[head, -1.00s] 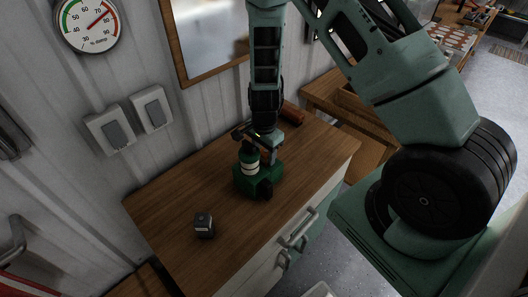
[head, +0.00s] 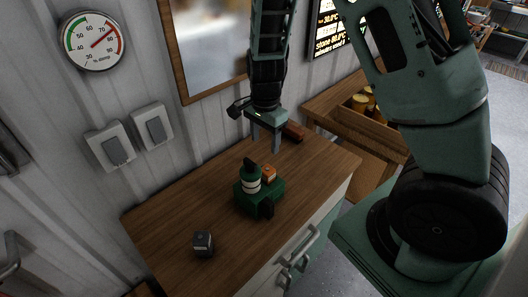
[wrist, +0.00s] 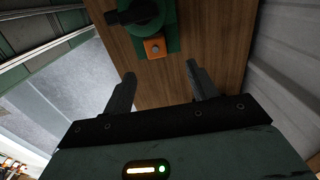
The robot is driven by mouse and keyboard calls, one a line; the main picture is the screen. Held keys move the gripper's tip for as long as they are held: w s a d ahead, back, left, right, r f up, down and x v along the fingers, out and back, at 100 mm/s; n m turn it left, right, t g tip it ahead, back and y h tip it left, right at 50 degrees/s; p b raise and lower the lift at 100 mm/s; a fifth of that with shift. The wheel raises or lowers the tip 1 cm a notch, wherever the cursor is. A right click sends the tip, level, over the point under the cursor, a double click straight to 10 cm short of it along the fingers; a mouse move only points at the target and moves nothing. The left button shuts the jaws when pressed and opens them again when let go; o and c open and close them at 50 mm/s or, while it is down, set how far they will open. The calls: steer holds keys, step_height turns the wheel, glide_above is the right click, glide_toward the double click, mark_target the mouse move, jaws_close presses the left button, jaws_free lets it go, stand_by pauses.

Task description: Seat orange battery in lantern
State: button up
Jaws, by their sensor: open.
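The green lantern (head: 260,197) stands upright on the wooden cabinet top, with a white band around its round body. The orange battery (head: 268,173) sits at the lantern's back right side, upright, with its top showing. How deep it sits I cannot tell. In the wrist view the orange battery (wrist: 155,47) shows a grey round spot and lies against the green lantern base (wrist: 170,15). My gripper (head: 266,150) is open and empty, above the cabinet top and behind the lantern, apart from the battery. In the wrist view the gripper fingers (wrist: 160,80) are spread with bare wood between them.
A dark grey cube (head: 203,243) sits at the front left of the cabinet top (head: 165,215). A reddish-brown block (head: 294,132) lies at the back. A wooden bench with a bin of yellow-lidded jars (head: 362,103) stands behind. The wall is close on the left.

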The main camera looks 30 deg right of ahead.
steer(key=s+a+r+n+y, duration=0.1)
steer(key=s+a+r+n, duration=0.2)
steer(key=a, duration=0.2)
steer(key=s+a+r+n, duration=0.2)
steer(key=a+r+n, duration=0.1)
steer(key=a+n, duration=0.15)
steer(key=s+a+r+n, duration=0.3)
steer(key=s+a+n, duration=0.1)
steer(key=s+n, duration=0.4)
steer(key=s+a+r+n, duration=0.4)
steer(key=s+a+n, duration=0.1)
steer(key=s+n, duration=0.3)
steer(key=shift+s+a+r, duration=0.15)
steer(key=shift+s, duration=0.75)
